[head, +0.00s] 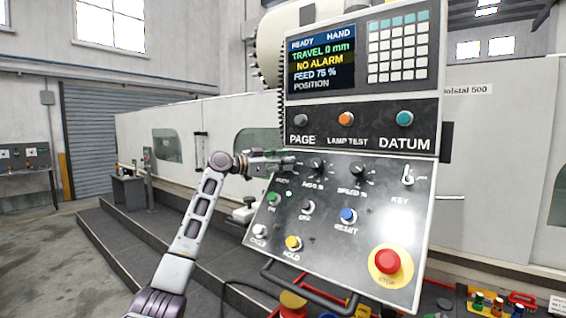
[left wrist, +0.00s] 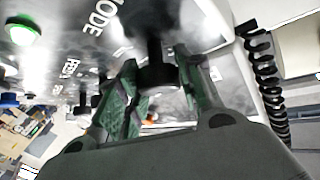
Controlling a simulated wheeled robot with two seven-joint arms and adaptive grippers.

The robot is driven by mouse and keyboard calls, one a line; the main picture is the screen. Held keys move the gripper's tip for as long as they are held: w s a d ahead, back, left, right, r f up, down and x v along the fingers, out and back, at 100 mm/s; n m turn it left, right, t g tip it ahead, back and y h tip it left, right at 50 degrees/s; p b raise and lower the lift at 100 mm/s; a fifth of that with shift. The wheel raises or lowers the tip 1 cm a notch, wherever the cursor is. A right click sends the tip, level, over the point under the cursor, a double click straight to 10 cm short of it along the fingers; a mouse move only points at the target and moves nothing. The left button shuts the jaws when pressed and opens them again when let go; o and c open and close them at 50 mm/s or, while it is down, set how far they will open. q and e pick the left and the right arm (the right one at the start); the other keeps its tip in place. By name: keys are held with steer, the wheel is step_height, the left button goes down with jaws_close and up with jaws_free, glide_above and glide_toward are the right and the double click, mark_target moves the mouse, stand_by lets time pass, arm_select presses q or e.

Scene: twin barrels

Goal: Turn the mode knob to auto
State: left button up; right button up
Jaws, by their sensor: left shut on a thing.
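The mode knob is a black knob (left wrist: 157,72) on the sloped grey control panel, beside the printed word MODE in the left wrist view. The screen (head: 321,62) reads READY HAND, TRAVEL 0 mm, NO ALARM, FEED 75 % and POSITION. My right gripper is in neither view.
The feed knob (head: 317,166) and speed knob (head: 357,170) are right of my gripper, with the key switch (head: 408,176) further right. A green lit button (head: 273,198) is below. A red stop button (head: 387,262) is at lower right. A handrail (head: 318,293) runs below the panel.

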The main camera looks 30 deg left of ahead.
arm_select(q)
steer(key=shift+d+f+n, duration=0.1)
steer(key=shift+n, duration=0.2)
steer(key=shift+n+t+y+b, duration=0.6)
steer(key=shift+n+t+y, duration=0.15)
steer(key=shift+n, duration=0.25)
steer(key=shift+n+t+y, duration=0.35)
steer(key=shift+n+y, duration=0.2)
steer(key=shift+n, duration=0.45)
steer(key=shift+n+t+y, duration=0.3)
steer(key=shift+n+y, duration=0.5)
steer(key=shift+n, duration=0.2)
steer(key=shift+n+y, duration=1)
steer(key=shift+n, duration=0.3)
steer(key=shift+n+y+p, duration=1.55)
steer(key=shift+n+y, duration=1.05)
steer(key=shift+n, duration=0.7)
steer(key=shift+n+y, duration=0.5)
steer(key=shift+n, duration=0.3)
